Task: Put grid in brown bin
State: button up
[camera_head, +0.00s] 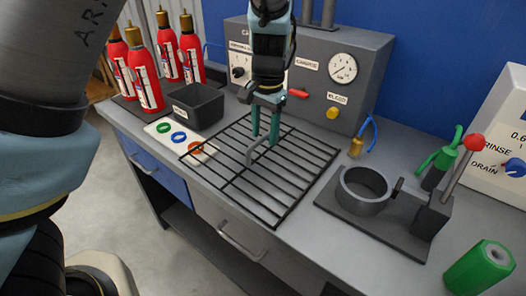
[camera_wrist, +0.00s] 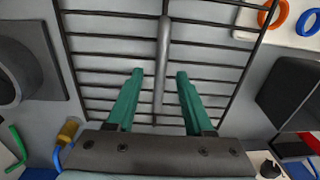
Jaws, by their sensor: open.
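The grid (camera_head: 307,190) is a black wire rack lying on the grey bench, with a raised grey bar handle (camera_head: 256,151) at its middle. In the wrist view the handle (camera_wrist: 162,65) runs up the picture between my two teal fingers. My gripper (camera_head: 265,138) points down over the grid and is open, with a finger on each side of the handle and visible gaps to it in the wrist view (camera_wrist: 160,74). I cannot make out a brown bin in either view.
A dark open box (camera_head: 197,106) and a plate with coloured rings (camera_head: 180,138) stand left of the grid. Red extinguishers (camera_head: 146,80) are behind them. A ring fixture (camera_head: 364,190) and a green cylinder (camera_head: 480,267) are on the right. A gauge panel (camera_head: 310,75) stands behind.

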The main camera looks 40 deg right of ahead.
jog(key=shift+f, duration=1)
grip_shut()
jog(key=shift+w, duration=0.1)
dwell(0.6)
